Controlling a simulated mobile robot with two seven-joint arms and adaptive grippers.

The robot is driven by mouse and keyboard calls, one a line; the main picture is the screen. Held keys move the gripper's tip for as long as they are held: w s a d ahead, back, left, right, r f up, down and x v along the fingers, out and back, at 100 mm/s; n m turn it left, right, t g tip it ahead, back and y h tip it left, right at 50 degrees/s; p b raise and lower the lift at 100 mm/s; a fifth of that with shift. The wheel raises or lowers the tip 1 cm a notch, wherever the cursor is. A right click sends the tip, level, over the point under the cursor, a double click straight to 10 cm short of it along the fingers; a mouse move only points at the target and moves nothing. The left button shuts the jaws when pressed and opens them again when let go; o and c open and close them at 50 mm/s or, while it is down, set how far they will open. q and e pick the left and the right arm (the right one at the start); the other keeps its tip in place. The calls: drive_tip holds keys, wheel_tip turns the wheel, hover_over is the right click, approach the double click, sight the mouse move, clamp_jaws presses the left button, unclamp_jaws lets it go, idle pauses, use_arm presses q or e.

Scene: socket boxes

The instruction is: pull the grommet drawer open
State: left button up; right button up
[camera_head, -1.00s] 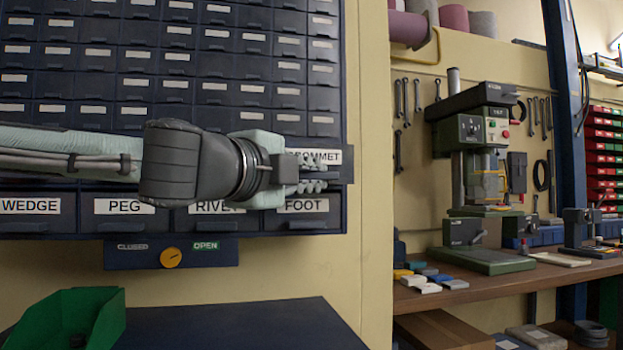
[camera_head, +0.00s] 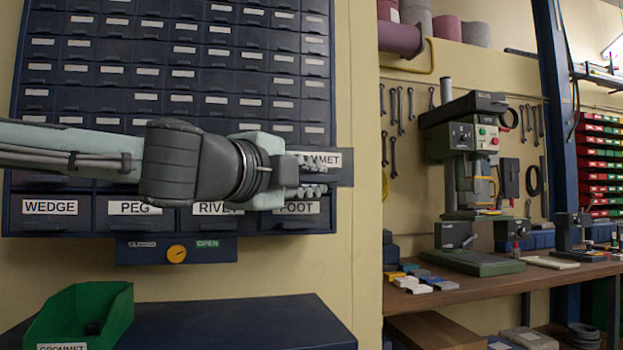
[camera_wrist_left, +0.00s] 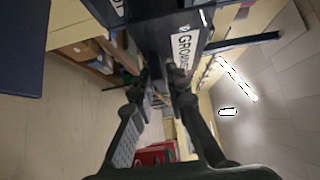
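The grommet drawer (camera_head: 345,168) is dark blue with a white label, partly covered by my gripper in the head view. It juts toward me out of the cabinet, past the right edge of the drawers below. In the left wrist view its front with the GROMMET label (camera_wrist_left: 184,47) is close by the fingertips. My left gripper (camera_head: 313,177) is at the drawer's front, its two fingers one above the other. The fingers seem closed on the drawer's handle, which is hidden between them. My right gripper is in neither view.
The cabinet has labelled WEDGE (camera_head: 50,207), PEG, RIVET and FOOT drawers below. A panel with an orange knob (camera_head: 177,254) hangs underneath. A green bin (camera_head: 85,312) sits on a dark surface (camera_head: 250,325) in front. A workbench with a drill press (camera_head: 470,150) is at right.

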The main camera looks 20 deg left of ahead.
use_arm(q)
drive_tip(key=shift+o, duration=1.2)
drive_tip(key=shift+s, duration=0.1)
drive_tip(key=shift+s+a, duration=0.1)
drive_tip(key=shift+s, duration=0.25)
drive_tip(key=s+a, duration=0.2)
drive_tip(key=s, duration=0.9)
